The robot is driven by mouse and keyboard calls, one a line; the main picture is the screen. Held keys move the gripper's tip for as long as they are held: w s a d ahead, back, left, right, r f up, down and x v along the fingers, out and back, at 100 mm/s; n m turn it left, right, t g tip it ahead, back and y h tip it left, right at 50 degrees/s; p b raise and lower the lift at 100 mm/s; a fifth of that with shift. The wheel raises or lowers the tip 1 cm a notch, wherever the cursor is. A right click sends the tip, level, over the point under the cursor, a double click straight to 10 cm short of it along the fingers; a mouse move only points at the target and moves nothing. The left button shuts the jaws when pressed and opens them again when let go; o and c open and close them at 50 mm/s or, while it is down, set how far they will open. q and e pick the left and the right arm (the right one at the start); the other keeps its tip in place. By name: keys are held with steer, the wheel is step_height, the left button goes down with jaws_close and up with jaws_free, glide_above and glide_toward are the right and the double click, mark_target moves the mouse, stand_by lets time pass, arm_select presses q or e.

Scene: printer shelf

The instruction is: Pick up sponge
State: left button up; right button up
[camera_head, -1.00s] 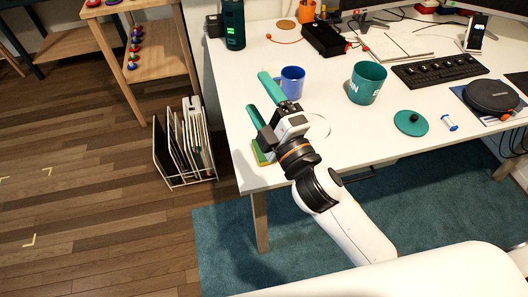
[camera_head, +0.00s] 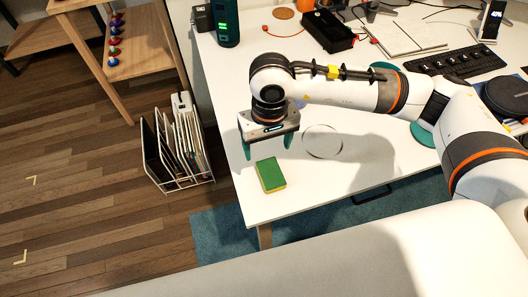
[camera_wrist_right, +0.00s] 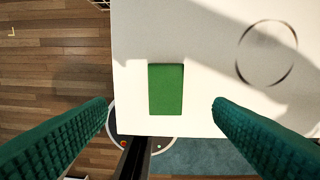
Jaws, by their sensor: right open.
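The sponge (camera_head: 270,174) is a green and yellow block lying flat on the white desk near its front left corner. In the right wrist view the sponge (camera_wrist_right: 166,89) shows its green top, between the two finger lines and farther up than the fingertips. My right gripper (camera_head: 267,143) has teal fingers, points down and is open and empty. In the head view it hangs above the desk, a little behind the sponge. The right wrist view shows its fingers (camera_wrist_right: 160,103) wide apart. My left gripper is not in view.
The white desk (camera_head: 310,190) is clear around the sponge except for a thin ring outline (camera_head: 322,142) to its right. My right arm covers the mug area. A wire rack (camera_head: 178,150) with folders stands on the floor to the left.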

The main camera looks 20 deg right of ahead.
steer(key=p, duration=0.1)
glide_above(271, 173)
step_height(271, 173, down, 5)
steer(key=shift+a+f, duration=0.15)
steer(key=shift+f, duration=0.05)
steer(key=shift+w+f, duration=0.1)
steer(key=shift+f, duration=0.25)
step_height(271, 173, down, 3)
steer(key=shift+r+p, duration=0.15)
steer(key=shift+p, duration=0.65)
step_height(271, 173, down, 2)
steer(key=shift+f, duration=0.3)
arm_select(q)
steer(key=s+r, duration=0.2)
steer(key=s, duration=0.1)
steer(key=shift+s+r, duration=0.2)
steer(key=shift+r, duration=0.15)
arm_select(e)
steer(key=c, duration=1)
